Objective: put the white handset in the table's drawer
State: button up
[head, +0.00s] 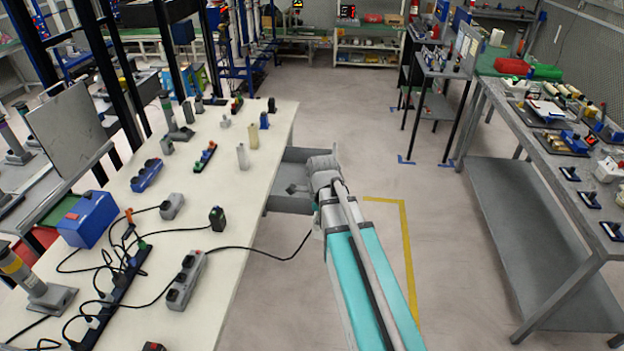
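A white upright block-like thing (242,157), which looks like the white handset, stands on the white table (215,205) near its right edge. A similar cream one (253,135) stands just behind it; at this size I cannot be sure which is the handset. The table's grey drawer (285,203) is pulled out from the table's right side. My arm reaches to the drawer, and my gripper (293,188) is small and dark at or over its inside. My wrist hides part of the drawer. I cannot tell whether the gripper is open or holds anything.
Grey button boxes (185,280), black cables, a blue case (88,219) and small switches crowd the table's left and near parts. A grey workbench (540,150) with many parts stands at the right. The floor between is clear, with a yellow line (406,240).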

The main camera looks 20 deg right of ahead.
aim_at(306, 177)
jog(key=z, duration=0.35)
jog(key=i, duration=1.45)
jog(key=u, duration=0.15)
